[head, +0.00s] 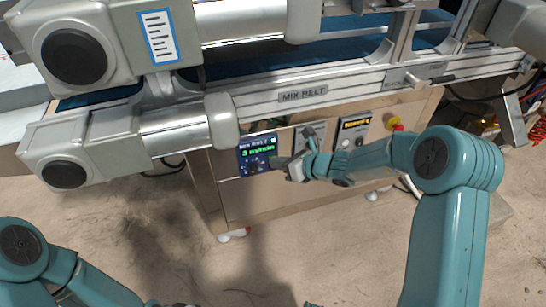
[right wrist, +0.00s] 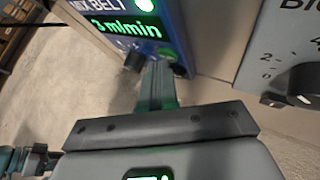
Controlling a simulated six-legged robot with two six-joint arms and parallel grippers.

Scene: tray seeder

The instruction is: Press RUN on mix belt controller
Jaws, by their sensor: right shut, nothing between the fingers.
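A black knob (right wrist: 133,62) sits below the display. My right gripper (head: 281,163) is shut and empty, its fingers (right wrist: 160,75) pointing at the controller's lower part, right of the knob. The fingertips hide part of the panel there; I cannot tell if they touch it.
A grey box with a dial (right wrist: 303,85) is right of the controller. Further right are a box with a yellow display (head: 355,125) and a red emergency stop knob (head: 393,123). The conveyor rail with a MIX BELT label (head: 303,93) runs above. The floor in front is open.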

